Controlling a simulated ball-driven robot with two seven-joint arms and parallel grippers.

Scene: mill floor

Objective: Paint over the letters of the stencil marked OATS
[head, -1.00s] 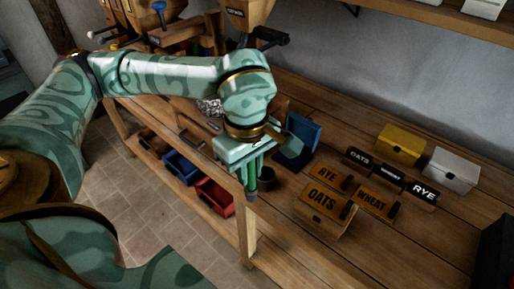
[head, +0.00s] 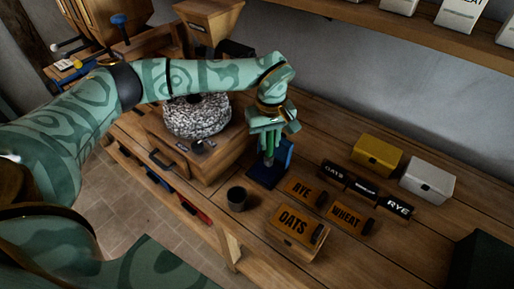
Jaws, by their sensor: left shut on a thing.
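The OATS stencil (head: 292,219) is an orange plate with dark letters and a dark grip at its right end. It lies on top of a small wooden box (head: 292,243) on the bench. My left gripper (head: 268,152) points down at the blue stand (head: 285,158), behind and left of the stencils. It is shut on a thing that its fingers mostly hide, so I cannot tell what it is. A dark cup (head: 237,198) stands left of the stencils. The RYE stencil (head: 301,190) and WHEAT stencil (head: 345,216) lie behind and beside the OATS one. My right gripper is out of view.
Black blocks with white lettering, OATS (head: 335,171) and RYE (head: 398,206) among them, stand behind the stencils. Yellow (head: 377,155) and white (head: 428,181) boxes stand farther back. A millstone (head: 197,117) is at left.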

